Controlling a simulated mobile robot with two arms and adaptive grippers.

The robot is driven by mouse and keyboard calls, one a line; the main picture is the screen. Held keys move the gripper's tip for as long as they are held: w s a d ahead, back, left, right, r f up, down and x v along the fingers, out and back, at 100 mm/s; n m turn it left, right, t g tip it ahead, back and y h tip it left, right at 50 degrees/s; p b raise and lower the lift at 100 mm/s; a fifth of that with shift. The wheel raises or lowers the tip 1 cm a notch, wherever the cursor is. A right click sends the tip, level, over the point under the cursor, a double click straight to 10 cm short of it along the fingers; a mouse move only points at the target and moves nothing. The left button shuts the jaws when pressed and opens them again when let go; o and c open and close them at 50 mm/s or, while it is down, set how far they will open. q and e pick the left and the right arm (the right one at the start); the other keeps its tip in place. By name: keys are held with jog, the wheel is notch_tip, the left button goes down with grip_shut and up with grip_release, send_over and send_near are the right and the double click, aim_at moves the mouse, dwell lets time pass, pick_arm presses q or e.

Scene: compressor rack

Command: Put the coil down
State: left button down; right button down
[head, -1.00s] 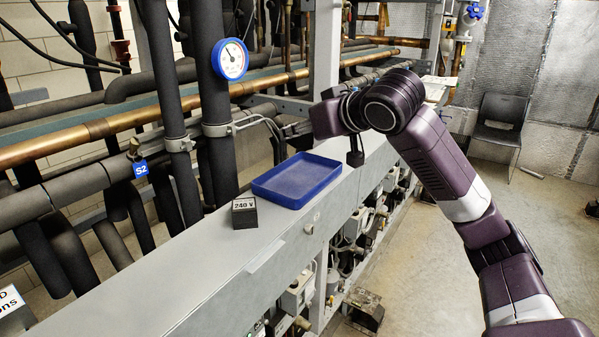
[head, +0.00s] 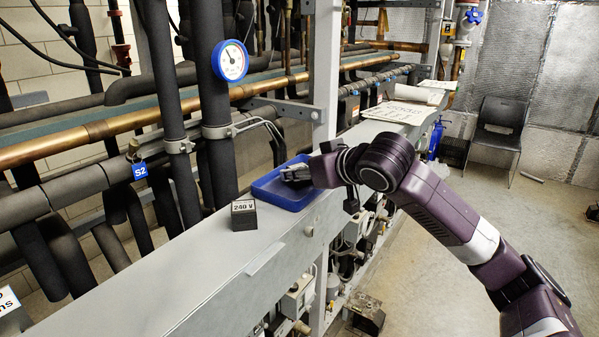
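A small dark block labelled "240 V" (head: 243,215), which looks like the coil, stands upright on the grey ledge (head: 200,270), just left of the blue tray (head: 262,193). No gripper touches this block. My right gripper (head: 292,174) points left, low over the right part of the blue tray. Its grey fingers are small and partly hidden by my wrist, so I cannot tell whether they are open or shut, and I see nothing clearly held. The tray looks empty where it shows. My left gripper is not in view.
A round gauge (head: 230,60) on a black insulated pipe and a blue S2 tag (head: 140,171) are behind the ledge. Papers or signs (head: 398,112) lie farther along it. A chair (head: 498,135) stands at the back right. The ledge's near part is clear.

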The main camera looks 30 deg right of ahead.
jog(key=shift+f, duration=0.2)
jog(key=c, duration=1.4)
grip_release()
jog(key=shift+r, duration=0.1)
jog(key=shift+r, duration=0.2)
jog(key=shift+s, duration=0.4)
jog(key=b+v, duration=0.4)
jog(key=v, duration=0.7)
jog(key=shift+r, duration=0.1)
